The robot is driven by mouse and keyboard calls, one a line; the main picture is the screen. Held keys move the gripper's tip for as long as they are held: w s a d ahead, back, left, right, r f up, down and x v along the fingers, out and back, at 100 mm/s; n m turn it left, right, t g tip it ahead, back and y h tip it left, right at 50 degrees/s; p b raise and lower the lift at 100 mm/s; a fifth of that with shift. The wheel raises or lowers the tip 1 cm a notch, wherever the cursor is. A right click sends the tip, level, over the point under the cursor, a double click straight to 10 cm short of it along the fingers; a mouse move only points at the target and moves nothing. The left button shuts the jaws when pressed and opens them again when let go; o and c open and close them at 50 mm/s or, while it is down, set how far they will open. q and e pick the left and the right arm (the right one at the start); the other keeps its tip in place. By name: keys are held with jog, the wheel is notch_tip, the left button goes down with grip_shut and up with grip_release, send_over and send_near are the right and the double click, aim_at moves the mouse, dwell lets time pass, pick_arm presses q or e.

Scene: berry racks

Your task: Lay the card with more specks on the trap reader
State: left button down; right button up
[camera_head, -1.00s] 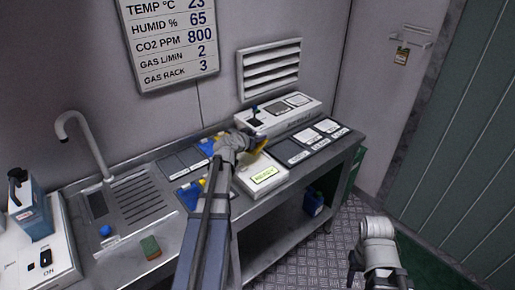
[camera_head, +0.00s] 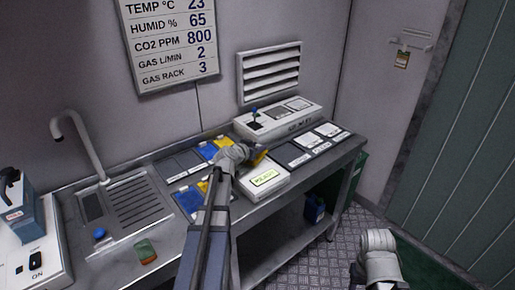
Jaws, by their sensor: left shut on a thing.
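My left gripper (camera_head: 252,157) is shut on a yellow card (camera_head: 260,158), mostly hidden by the fingers. It is over the back left part of a white box with a lit green screen (camera_head: 266,179), which looks like the trap reader; I cannot tell if the card touches it. Left of it, a blue card (camera_head: 207,150) and a yellow card (camera_head: 222,142) lie on dark pads. Another blue card (camera_head: 188,198) lies nearer the front, with some yellow beside it, partly behind my arm. Specks are too small to make out. My right gripper is below the frame; only its wrist shows.
A white device with a small lever (camera_head: 278,121) stands against the wall. Dark pads with white labels (camera_head: 292,155) lie right of the reader. A blue container (camera_head: 314,209) stands under the bench.

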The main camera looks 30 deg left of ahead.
pick_arm(q)
jog(key=shift+s+d+f, duration=0.2)
jog(key=shift+f, duration=0.05)
jog(key=c, duration=0.9)
grip_release()
jog(key=o, duration=0.4)
jog(key=shift+s+d+f, duration=0.1)
jog(key=shift+s+d, duration=0.05)
jog(key=shift+s, duration=0.05)
jog(key=shift+r, duration=0.25)
jog(key=shift+w+r+p, duration=0.15)
jog(key=shift+r+p, duration=0.15)
jog(key=shift+p, duration=0.25)
notch_tip(320, 180, up, 4)
jog(key=p, duration=0.4)
send_over(244, 167)
jog(key=shift+r, duration=0.2)
jog(key=shift+s+r+p, duration=0.1)
jog(key=shift+s+p, duration=0.2)
jog(key=shift+s, duration=0.15)
